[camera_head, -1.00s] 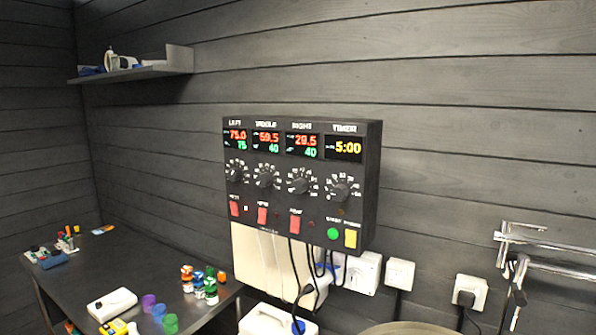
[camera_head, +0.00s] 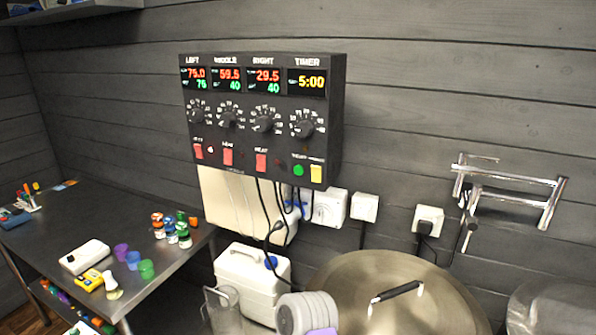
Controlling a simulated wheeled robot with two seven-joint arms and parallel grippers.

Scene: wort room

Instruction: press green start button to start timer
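A black control box (camera_head: 262,118) hangs on the dark plank wall, with displays for left, middle, right and timer. The round green start button (camera_head: 298,171) is at its lower right, beside a yellow button (camera_head: 316,174). The timer display (camera_head: 307,82) reads 5:00 in yellow. Below it is a black timer knob (camera_head: 303,125). Red switches (camera_head: 228,157) sit along the lower edge under the other knobs. Neither of my grippers is clearly identifiable in the head view. Nothing covers the green button.
A metal table (camera_head: 60,227) at left carries small bottles (camera_head: 172,230), coloured cups and a white device (camera_head: 85,257). A large lidded pot (camera_head: 395,300) and a white canister (camera_head: 252,280) stand below the box. Sockets and cables hang under it. A metal pipe bracket (camera_head: 508,190) is on the right wall.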

